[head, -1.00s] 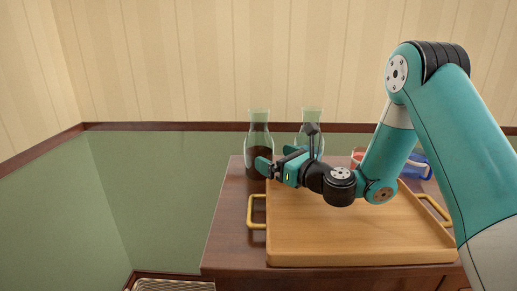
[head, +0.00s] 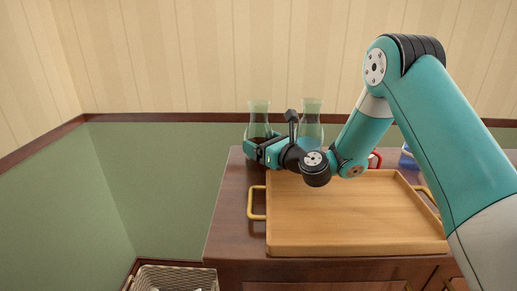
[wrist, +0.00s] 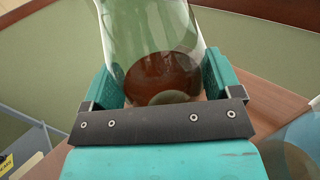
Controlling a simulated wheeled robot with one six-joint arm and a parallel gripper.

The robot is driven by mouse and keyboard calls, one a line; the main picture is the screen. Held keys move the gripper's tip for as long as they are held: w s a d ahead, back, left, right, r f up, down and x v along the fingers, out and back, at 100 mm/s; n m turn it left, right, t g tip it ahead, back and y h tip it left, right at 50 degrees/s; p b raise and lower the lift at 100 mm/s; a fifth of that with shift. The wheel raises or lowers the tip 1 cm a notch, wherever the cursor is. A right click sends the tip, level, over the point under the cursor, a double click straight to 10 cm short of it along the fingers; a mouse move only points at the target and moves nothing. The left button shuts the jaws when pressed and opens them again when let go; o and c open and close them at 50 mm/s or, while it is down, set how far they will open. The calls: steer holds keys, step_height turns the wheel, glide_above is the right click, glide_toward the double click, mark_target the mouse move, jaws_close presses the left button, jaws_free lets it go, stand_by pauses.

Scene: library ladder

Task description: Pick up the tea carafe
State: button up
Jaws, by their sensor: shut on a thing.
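The tea carafe (head: 258,116), clear greenish glass with dark brown tea, stands at the back left of the wooden cabinet in the head view. My gripper (head: 259,146) is at its body, with the arm reaching in from the right. In the wrist view the carafe (wrist: 160,40) sits upright between the two teal fingers, with the tea (wrist: 162,75) low inside it. The gripper (wrist: 162,90) is shut on the carafe. Part of its body is hidden by the gripper in the head view, and I cannot tell whether its base touches the cabinet top.
A second carafe with bluish liquid (head: 311,130) stands close on the right, partly behind my wrist. A wooden tray (head: 350,225) with yellow handles fills the cabinet top (head: 232,215) in front. A red item (head: 375,158) and a blue item (head: 407,158) stand back right. A wicker basket (head: 170,278) is below left.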

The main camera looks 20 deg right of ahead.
steer(key=shift+r, duration=0.2)
step_height(320, 180, up, 20)
steer(key=p, duration=0.7)
stand_by(0.3)
